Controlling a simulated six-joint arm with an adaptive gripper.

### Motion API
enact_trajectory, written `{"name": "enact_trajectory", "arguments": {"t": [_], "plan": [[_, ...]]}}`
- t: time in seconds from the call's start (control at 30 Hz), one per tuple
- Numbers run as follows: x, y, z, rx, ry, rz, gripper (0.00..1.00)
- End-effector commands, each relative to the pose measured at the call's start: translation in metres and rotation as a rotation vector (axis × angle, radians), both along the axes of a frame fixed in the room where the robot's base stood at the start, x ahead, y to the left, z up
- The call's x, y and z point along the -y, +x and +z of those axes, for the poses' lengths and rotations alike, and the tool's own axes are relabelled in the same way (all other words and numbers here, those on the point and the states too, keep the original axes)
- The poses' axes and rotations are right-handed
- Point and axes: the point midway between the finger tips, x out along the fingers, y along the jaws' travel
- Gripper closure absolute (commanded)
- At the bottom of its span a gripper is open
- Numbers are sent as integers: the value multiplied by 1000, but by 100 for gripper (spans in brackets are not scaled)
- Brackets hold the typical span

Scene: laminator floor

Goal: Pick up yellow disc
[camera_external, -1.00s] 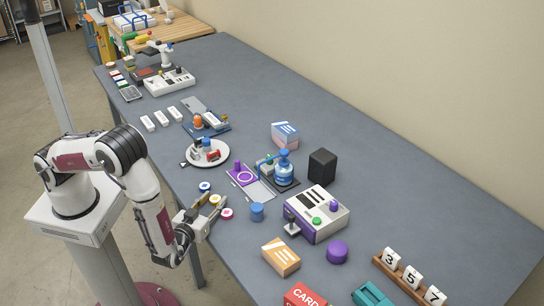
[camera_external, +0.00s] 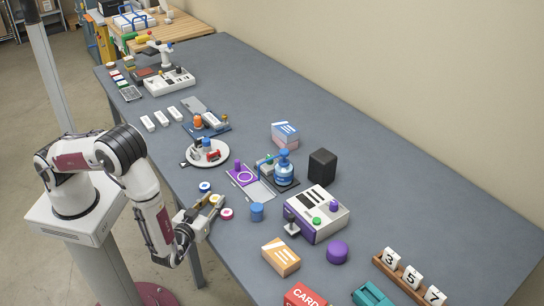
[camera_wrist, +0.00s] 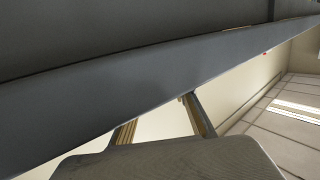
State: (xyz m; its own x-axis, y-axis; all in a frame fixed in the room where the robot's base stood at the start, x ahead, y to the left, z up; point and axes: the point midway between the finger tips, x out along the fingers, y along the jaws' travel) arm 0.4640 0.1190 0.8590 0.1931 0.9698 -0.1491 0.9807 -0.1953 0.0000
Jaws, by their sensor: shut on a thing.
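The yellow disc (camera_external: 215,199) is small, with a white rim, and sits at the near edge of the table between a blue disc (camera_external: 205,187) and a magenta disc (camera_external: 227,214). My gripper (camera_external: 209,206) is at the table edge, its fingers reaching to the yellow disc and shut on it. I see no clear gap between the yellow disc and the table. In the wrist view the two fingers (camera_wrist: 160,118) stand apart below the table edge, and the disc does not show there.
A white plate (camera_external: 188,163) with small items lies behind the blue disc. A purple-and-white machine (camera_external: 322,222) and an orange box (camera_external: 280,257) are farther right. The table edge (camera_wrist: 150,107) is close to my fingers.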

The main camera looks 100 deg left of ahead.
Motion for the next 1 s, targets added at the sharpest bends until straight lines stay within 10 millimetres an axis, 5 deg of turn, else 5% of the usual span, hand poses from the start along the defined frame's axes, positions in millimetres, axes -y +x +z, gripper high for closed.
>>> {"name": "enact_trajectory", "arguments": {"t": [1.0], "plan": [[0,0,90,1,0,0,86]]}}
